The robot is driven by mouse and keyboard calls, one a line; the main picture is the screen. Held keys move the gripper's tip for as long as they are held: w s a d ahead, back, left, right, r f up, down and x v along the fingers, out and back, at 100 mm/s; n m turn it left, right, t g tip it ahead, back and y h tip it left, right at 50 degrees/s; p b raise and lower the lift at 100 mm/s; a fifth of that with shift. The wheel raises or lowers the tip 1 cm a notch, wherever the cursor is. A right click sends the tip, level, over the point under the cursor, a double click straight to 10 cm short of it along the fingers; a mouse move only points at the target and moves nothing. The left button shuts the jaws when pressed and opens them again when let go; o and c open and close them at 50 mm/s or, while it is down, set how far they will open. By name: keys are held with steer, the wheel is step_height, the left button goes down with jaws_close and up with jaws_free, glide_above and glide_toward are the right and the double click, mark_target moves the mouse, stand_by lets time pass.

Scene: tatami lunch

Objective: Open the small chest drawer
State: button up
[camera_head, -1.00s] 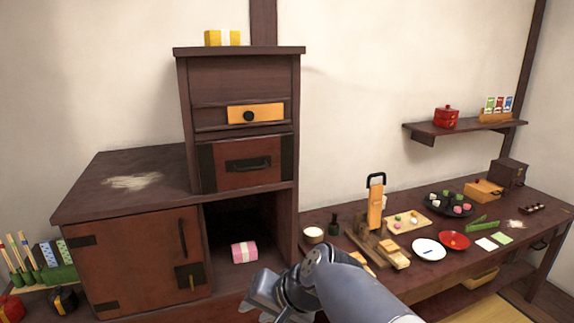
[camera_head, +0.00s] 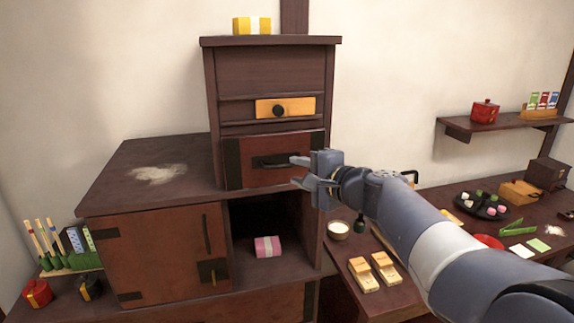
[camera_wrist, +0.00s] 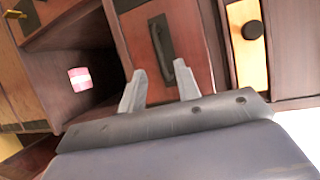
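The tall dark chest has a reddish drawer (camera_head: 260,178) with black corner straps and a black bar handle (camera_head: 270,162). The drawer looks closed. My gripper (camera_head: 294,171) is open and empty in front of the right part of this drawer, fingers pointing at it. In the wrist view, the handle (camera_wrist: 162,40) lies just beyond and between the two fingertips (camera_wrist: 160,70), apparently apart from them. Above it is a narrow light-wood drawer (camera_head: 298,106) with a round black knob (camera_head: 279,110); it also shows in the wrist view (camera_wrist: 246,62).
Below is an open dark compartment with a pink-and-white box (camera_head: 267,247). A reddish cabinet door (camera_head: 155,255) is at lower left. A yellow box (camera_head: 252,26) sits on top. A cluttered low table (camera_head: 340,262) is at right, partly hidden by my arm.

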mark_target(283, 167)
steer(key=x, duration=0.5)
steer(key=shift+w+a+p, duration=0.2)
steer(key=shift+w+p, duration=0.05)
steer(key=shift+p, duration=0.15)
jaws_close()
